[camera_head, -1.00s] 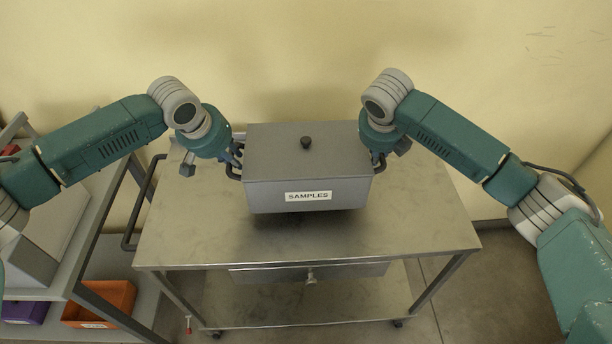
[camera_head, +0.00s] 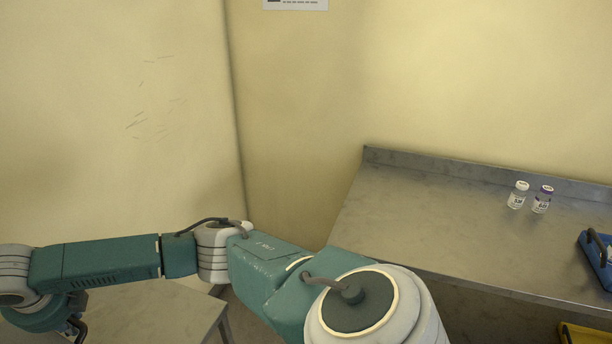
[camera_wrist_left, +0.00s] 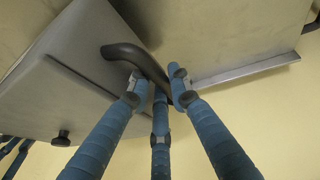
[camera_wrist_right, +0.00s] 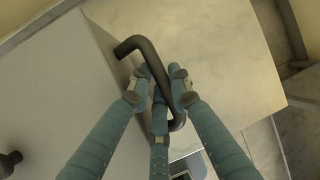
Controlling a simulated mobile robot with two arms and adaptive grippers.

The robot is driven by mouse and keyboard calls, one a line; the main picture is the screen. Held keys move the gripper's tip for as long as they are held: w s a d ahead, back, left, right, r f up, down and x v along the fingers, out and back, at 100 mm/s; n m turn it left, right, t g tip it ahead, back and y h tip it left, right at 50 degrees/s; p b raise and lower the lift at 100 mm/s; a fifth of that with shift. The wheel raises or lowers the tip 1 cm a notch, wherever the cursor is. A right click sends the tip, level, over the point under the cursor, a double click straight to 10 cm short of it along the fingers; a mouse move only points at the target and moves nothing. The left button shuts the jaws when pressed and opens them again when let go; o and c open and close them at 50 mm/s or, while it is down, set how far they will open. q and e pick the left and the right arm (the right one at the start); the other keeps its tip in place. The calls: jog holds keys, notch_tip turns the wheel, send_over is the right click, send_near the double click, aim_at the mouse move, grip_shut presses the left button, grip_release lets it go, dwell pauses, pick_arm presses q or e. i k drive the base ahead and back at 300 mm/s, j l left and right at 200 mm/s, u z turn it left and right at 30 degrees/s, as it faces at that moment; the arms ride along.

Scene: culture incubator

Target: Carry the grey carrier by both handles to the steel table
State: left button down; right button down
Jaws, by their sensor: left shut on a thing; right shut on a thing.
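The grey carrier is outside the head view. Its grey body shows in the left wrist view (camera_wrist_left: 65,75) and the right wrist view (camera_wrist_right: 55,85), with a dark lid knob (camera_wrist_left: 62,138). My left gripper (camera_wrist_left: 155,85) is shut around one dark bar handle (camera_wrist_left: 125,50). My right gripper (camera_wrist_right: 158,90) is shut around the other handle (camera_wrist_right: 143,48); part of it shows at the lower left of the head view (camera_head: 75,328). A steel table (camera_head: 440,215) with a raised back edge stands at the right of the head view. Whether the carrier touches the surface below is unclear.
Two small vials (camera_head: 517,195) (camera_head: 542,199) stand near the table's back edge. A blue item (camera_head: 598,258) lies at its right and a yellow bin (camera_head: 585,334) is below. The table's left part is clear. The trolley top (camera_head: 150,315) shows at lower left.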

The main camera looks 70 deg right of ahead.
aim_at(446, 235)
jog(key=z, duration=2.5)
jog(key=i+l+z, duration=0.25)
jog(key=i, duration=0.2)
jog(key=i+l+z, duration=0.25)
jog(key=i, duration=0.15)
